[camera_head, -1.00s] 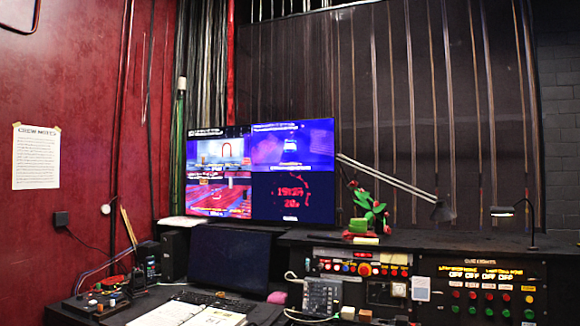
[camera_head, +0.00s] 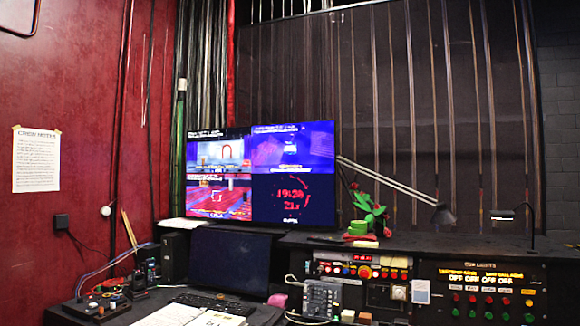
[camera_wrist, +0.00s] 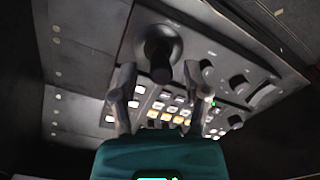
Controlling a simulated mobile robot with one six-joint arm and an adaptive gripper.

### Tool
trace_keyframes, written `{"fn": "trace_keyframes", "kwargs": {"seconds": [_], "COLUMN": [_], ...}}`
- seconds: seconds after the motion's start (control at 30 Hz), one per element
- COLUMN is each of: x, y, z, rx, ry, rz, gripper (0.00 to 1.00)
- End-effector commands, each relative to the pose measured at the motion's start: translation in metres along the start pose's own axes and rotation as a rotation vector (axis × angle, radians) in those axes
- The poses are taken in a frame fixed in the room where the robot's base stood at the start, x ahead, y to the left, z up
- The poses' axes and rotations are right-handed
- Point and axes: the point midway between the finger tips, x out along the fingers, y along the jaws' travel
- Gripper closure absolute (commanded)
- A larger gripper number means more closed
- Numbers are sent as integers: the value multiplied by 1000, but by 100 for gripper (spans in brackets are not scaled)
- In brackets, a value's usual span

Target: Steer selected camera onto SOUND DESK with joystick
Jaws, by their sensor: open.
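A dark joystick (camera_wrist: 160,50) with a round knob stands on a grey control panel (camera_wrist: 215,50) in the wrist view. My gripper (camera_wrist: 158,80) is open, with one finger on each side below the knob; nothing is held. Contact with the stick cannot be told. The monitor (camera_head: 261,173) in the head view shows four pictures. Its lower left picture (camera_head: 218,197) shows red seating with a pale bracket mark. A sound desk label is too small to read. My gripper does not show in the head view.
Lit white and amber buttons (camera_wrist: 170,107) and several knobs lie close to the joystick.

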Motion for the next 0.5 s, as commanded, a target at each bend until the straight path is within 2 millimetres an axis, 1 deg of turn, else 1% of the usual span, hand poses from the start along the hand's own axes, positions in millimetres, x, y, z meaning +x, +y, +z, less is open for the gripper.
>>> {"fn": "trace_keyframes", "kwargs": {"seconds": [0.03,0.5], "x": [-6,-32], "y": [0,0], "z": [0,0], "rx": [0,0], "ry": [0,0], "rz": [0,0], "gripper": [40,40]}}
